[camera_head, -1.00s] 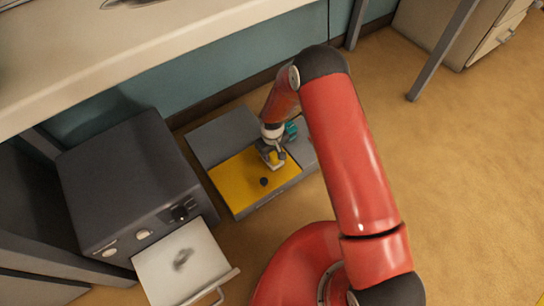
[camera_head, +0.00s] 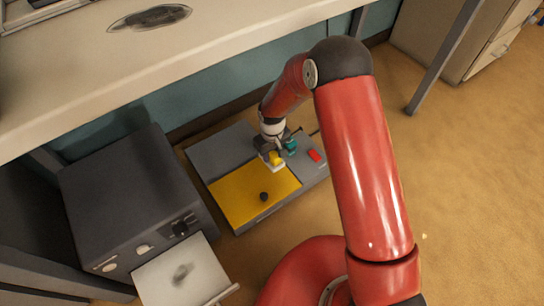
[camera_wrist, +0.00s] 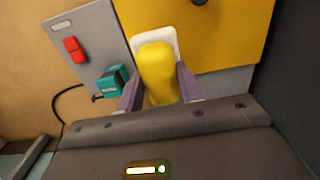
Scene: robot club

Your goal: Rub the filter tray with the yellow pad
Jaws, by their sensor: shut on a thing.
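The yellow pad (camera_wrist: 157,72), a yellow block with a white base, is between the two fingers of my gripper (camera_wrist: 158,90), which is shut on it. In the head view the pad (camera_head: 276,158) shows below my gripper (camera_head: 272,150), over the right part of the yellow panel. Whether its base touches the panel I cannot tell. The filter tray (camera_head: 205,262), pale with a dark smudge (camera_head: 181,274), sticks out from the front of a dark machine at the lower left. My gripper is apart from the tray, up and to its right.
The dark machine (camera_head: 125,190) with knobs stands left. A low grey box (camera_head: 222,146) with a yellow panel (camera_head: 240,200) has a black knob (camera_head: 264,196), a teal part (camera_head: 291,146) and a red switch (camera_head: 314,155). A bench (camera_head: 150,60) runs behind.

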